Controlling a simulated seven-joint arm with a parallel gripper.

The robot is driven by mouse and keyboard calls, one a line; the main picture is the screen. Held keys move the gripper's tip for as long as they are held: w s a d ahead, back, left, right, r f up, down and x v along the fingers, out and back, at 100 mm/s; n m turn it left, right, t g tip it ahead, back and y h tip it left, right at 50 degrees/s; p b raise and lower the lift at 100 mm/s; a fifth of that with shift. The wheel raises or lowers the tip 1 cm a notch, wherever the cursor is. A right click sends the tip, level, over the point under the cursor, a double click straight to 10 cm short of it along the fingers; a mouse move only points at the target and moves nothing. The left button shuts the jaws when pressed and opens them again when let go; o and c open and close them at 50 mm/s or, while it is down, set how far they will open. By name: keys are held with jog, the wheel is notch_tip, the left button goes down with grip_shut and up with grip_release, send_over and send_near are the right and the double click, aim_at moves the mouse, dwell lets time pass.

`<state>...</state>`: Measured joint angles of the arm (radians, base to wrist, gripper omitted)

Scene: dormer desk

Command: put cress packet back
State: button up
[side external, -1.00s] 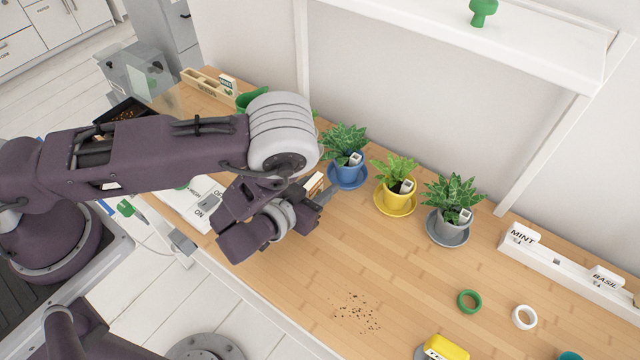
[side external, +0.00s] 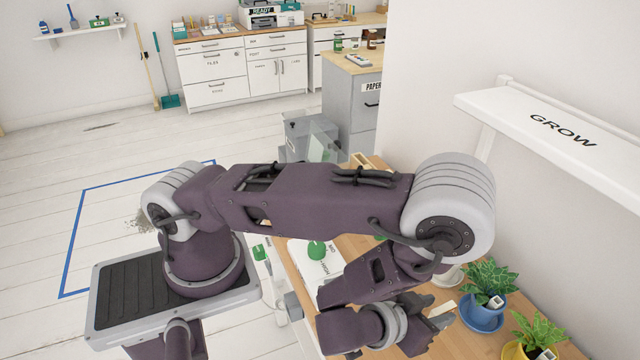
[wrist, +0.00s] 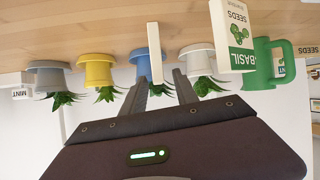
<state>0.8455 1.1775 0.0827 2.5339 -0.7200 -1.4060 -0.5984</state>
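A thin, cream packet (wrist: 153,50) stands edge-on on the desk in the wrist view. Its printed face is turned away, so I cannot read whether it is cress. A small pale edge of it also shows in the side view (side external: 441,308). My gripper (wrist: 161,75) has its two fingers apart, with the packet between or just beyond the fingertips; I see no clear contact. In the side view my gripper (side external: 436,316) is low over the desk, partly hidden by its own wrist. A BASIL seed packet (wrist: 232,35) stands to the right in the wrist view.
The GROW shelf (side external: 560,130) overhangs the desk (side external: 350,245).

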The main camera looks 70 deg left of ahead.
jog(key=r+g, duration=0.1)
jog(key=r, duration=0.1)
jog(key=w+r+n, duration=0.1)
jog(key=r, duration=0.1)
jog(key=w+r+n+g, duration=0.1)
jog(key=r, duration=0.2)
jog(key=shift+w+d+g+h, duration=0.1)
jog(key=shift+d+g+h, duration=0.15)
jog(key=shift+g+h, duration=0.05)
jog(key=s+a+r+m+g+h, duration=0.1)
jog(key=s+a+r, duration=0.15)
jog(key=r, duration=0.55)
jog(key=s+a+r+m+g+h, duration=0.1)
jog(key=s+r+h, duration=0.15)
jog(key=r, duration=0.55)
jog(key=s+a+r+m+g+y, duration=0.1)
jog(key=s+a, duration=0.3)
jog(key=s, duration=0.5)
jog(key=s+a+r+m+g+y, duration=0.1)
jog(key=s+a+r, duration=0.3)
jog(key=s, duration=0.4)
jog(key=shift+s+a+r+y, duration=0.35)
jog(key=shift+s+a+y, duration=0.1)
jog(key=shift+a, duration=0.25)
